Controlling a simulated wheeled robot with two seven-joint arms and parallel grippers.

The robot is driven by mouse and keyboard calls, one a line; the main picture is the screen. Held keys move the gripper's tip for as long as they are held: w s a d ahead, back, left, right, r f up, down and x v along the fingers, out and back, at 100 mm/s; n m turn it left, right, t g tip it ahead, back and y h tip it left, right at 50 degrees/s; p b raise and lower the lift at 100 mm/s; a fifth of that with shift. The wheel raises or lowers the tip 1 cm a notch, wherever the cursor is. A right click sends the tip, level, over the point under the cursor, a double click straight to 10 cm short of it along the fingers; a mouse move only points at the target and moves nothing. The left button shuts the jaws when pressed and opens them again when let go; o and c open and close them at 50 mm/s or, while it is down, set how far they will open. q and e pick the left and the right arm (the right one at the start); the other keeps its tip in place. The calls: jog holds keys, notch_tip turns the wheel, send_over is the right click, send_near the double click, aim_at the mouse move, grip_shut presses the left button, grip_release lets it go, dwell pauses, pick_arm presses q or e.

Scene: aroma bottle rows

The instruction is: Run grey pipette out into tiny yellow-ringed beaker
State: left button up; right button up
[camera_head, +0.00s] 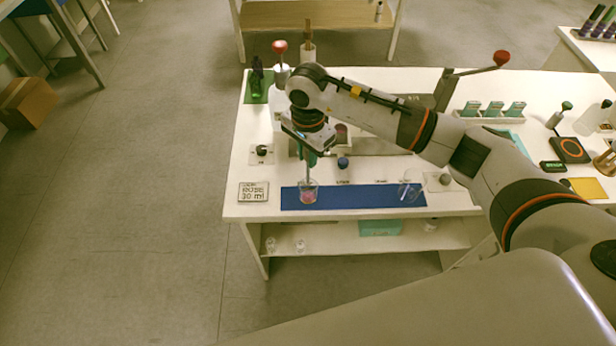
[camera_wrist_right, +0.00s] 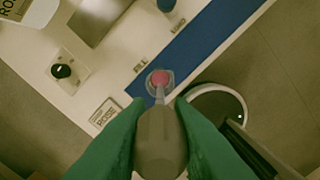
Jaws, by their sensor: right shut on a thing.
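My right gripper (camera_head: 309,158) points down over the left end of the blue mat. In the right wrist view its green fingers (camera_wrist_right: 160,118) are shut on a grey pipette (camera_wrist_right: 160,140) by its bulb. The pipette's narrow tip points down at a small clear beaker (camera_wrist_right: 160,80) with pink liquid. In the head view the beaker (camera_head: 308,192) stands upright on the blue mat (camera_head: 350,197). I cannot tell from these frames whether the tip is inside the beaker or above it, nor the beaker's ring colour. My left gripper is out of view.
Another clear glass (camera_head: 409,190) with a thin rod stands at the mat's right part. A dark knob (camera_head: 262,151), a blue-capped item (camera_head: 343,163) and a green bottle (camera_head: 257,78) stand nearby. Small glasses (camera_head: 300,246) sit on the lower shelf.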

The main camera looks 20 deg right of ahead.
jog(key=shift+r+p, duration=0.75)
jog(key=shift+r, duration=1.25)
